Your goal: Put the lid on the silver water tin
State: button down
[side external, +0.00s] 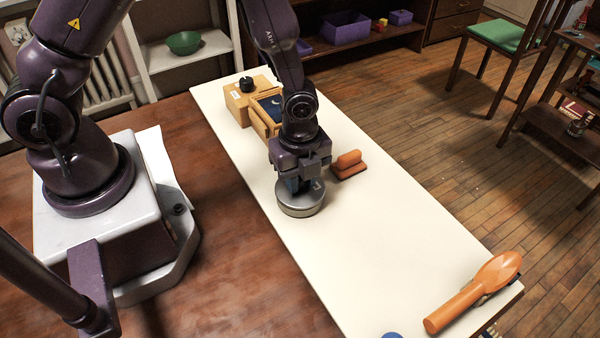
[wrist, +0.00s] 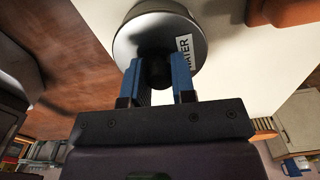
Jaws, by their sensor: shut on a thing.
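A round silver tin shape (side external: 302,208) sits under my gripper on the cream tabletop. In the wrist view its silver round top (wrist: 128,42) carries a white label reading WATER (wrist: 184,50). My gripper (wrist: 157,72) points down with its two blue fingers closed on a dark knob at the middle of that top. In the side view my gripper (side external: 300,185) hides most of the top and the knob. I cannot tell lid from tin body here, or whether there is a gap between them.
An orange block-shaped thing (side external: 349,165) lies just right of the tin. Behind stand a wooden box with a black knob (side external: 241,104) and a framed dark blue panel (side external: 270,107). A large orange handled thing (side external: 470,293) lies at the front right. The tabletop between is clear.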

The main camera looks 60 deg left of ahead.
jog(key=shift+f, duration=0.25)
jog(key=c, duration=0.9)
grip_release()
jog(key=shift+o, duration=0.2)
notch_tip(320, 180, up, 13)
